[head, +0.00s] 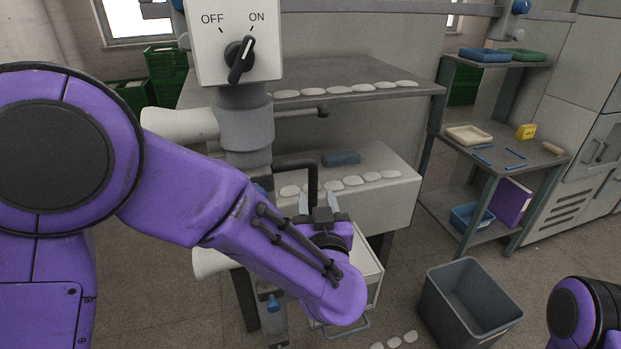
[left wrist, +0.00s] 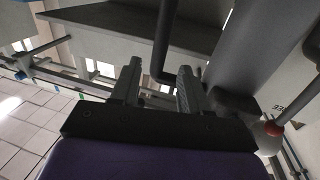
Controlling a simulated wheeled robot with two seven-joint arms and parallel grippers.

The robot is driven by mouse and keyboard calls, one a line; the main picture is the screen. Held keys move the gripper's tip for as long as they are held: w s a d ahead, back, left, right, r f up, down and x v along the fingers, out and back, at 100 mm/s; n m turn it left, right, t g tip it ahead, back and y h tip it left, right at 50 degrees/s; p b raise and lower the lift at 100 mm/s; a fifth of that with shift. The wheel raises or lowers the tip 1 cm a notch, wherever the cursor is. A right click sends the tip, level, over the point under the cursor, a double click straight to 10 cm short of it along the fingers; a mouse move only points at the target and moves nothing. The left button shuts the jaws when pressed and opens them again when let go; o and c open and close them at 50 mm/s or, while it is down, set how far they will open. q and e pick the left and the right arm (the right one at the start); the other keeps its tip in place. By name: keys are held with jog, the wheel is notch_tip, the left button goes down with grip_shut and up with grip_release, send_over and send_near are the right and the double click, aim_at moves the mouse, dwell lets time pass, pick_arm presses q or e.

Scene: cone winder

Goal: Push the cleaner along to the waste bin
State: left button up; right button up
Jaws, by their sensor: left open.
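The cleaner (head: 245,130) hangs as a grey column below a white box with an OFF/ON switch (head: 240,60), whose knob leans toward ON. A black bent handle (head: 296,166) sticks out of the column to the right and turns down; it also shows in the left wrist view (left wrist: 166,45). My left gripper (head: 318,202) is open at the lower part of this handle. In the left wrist view the handle appears between the two fingers (left wrist: 158,75); contact cannot be told. The grey waste bin (head: 470,300) stands on the floor at the lower right, and looks empty.
A metal rack (head: 475,190) stands right. Pale pieces (head: 395,341) lie on the floor left of the bin. Part of my right arm shows lower right.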

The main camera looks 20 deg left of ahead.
aim_at(313, 185)
pick_arm(q)
jog(key=x, duration=0.2)
jog(key=p+x, duration=0.1)
jog(key=x, duration=0.4)
jog(key=shift+w+f, duration=0.1)
jog(key=shift+f, duration=0.3)
jog(key=shift+w+a+r, duration=0.1)
jog(key=shift+w+a, duration=0.1)
jog(key=shift+a, duration=0.05)
jog(key=shift+w+d, duration=0.1)
jog(key=shift+w, duration=0.05)
jog(key=shift+c, duration=0.3)
grip_shut()
